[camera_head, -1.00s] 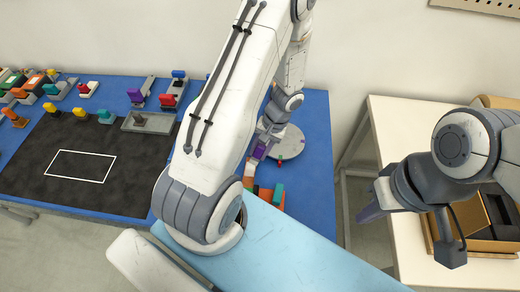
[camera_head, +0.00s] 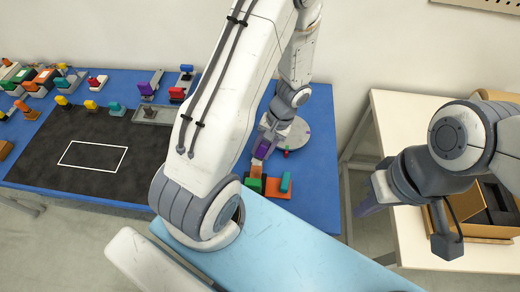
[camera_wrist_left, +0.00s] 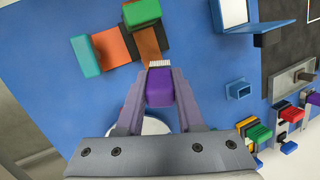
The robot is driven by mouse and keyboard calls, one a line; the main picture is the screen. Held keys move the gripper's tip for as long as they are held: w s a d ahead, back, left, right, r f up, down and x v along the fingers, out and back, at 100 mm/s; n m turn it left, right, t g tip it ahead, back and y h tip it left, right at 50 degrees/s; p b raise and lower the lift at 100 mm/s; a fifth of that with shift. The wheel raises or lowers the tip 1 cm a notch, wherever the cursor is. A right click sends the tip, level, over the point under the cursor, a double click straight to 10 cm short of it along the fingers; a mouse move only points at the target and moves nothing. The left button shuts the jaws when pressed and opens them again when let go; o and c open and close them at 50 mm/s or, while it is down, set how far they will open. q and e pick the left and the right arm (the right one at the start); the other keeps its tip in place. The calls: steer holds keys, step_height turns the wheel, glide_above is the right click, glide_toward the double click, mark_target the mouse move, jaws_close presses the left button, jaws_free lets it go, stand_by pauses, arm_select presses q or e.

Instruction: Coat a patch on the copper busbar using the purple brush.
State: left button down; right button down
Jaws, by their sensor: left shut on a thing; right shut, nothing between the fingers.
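My left gripper (camera_wrist_left: 153,95) is shut on the purple brush (camera_wrist_left: 160,88), whose white bristles point away from the gripper in the left wrist view. In the head view this gripper (camera_head: 262,150) is above the right part of the blue table, partly behind my arm. My right gripper (camera_head: 372,195) is shut and empty near the white table.
A teal block (camera_wrist_left: 85,55) stands by the orange block. A grey round turntable (camera_head: 290,138) is behind the left gripper. A black mat (camera_head: 90,150) with a white rectangle and several coloured-handled tools is at the left. An open cardboard box (camera_head: 485,225) is on the white table (camera_head: 390,120).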

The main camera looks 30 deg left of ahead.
mark_target(261, 145)
arm_select(q)
steer(key=shift+a+r+p, duration=0.1)
steer(key=shift+r+p, duration=1.35)
steer(key=shift+r, duration=0.7)
